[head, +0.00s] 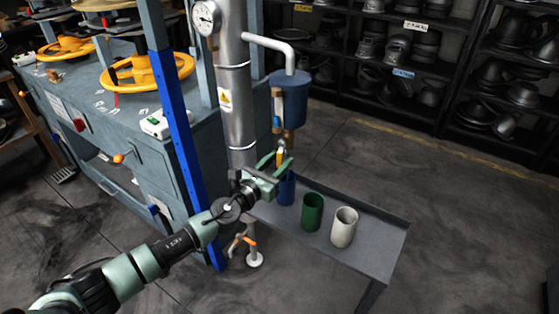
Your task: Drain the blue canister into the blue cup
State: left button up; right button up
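The blue canister (291,100) hangs beside the silver pipe, under a white elbow pipe. A brass-coloured outlet shows below it, with a yellow piece (281,157) lower down that looks like a tap handle. The blue cup (288,190) stands on the grey bench below, partly hidden by my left gripper (279,158). That gripper is open, its green fingers apart on either side of the yellow piece. I cannot tell whether they touch it. The cup's inside is hidden. My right gripper is not in view.
A green cup (312,212) and a white cup (343,228) stand to the right of the blue cup on the grey bench (375,250). A blue upright post (178,130) and the silver pipe (234,90) stand close to my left arm. The bench's right end is clear.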

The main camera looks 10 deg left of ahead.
pick_arm(q)
jog(key=v, duration=0.7)
jog(key=shift+a+f, duration=0.1)
jog(key=s+a+f+n+g+y, duration=0.1)
jog(key=a+f+n+y, duration=0.2)
jog(key=f, duration=0.4)
jog(key=s+a+f+n+g+p, duration=0.1)
jog(key=s+a+f+n+g, duration=0.1)
jog(key=f+n, duration=0.45)
jog(key=s+a+f+n+g+y, duration=0.1)
jog(key=a+f+n+y, duration=0.15)
jog(key=f, duration=0.45)
jog(key=s+a+f+n+g+y+p, duration=0.1)
jog(key=s+a+f+n+g, duration=0.25)
jog(key=s+f+n, duration=0.95)
jog(key=s+d+f+n+g, duration=0.1)
jog(key=s+f+n, duration=0.3)
jog(key=s, duration=0.8)
jog(key=s+d+f+n+g+p, duration=0.1)
jog(key=s+f+n+g, duration=0.3)
jog(key=s+f, duration=0.4)
jog(key=s+d+f+n+g, duration=0.3)
jog(key=s+f, duration=0.4)
jog(key=s, duration=1.1)
jog(key=shift+n, duration=0.9)
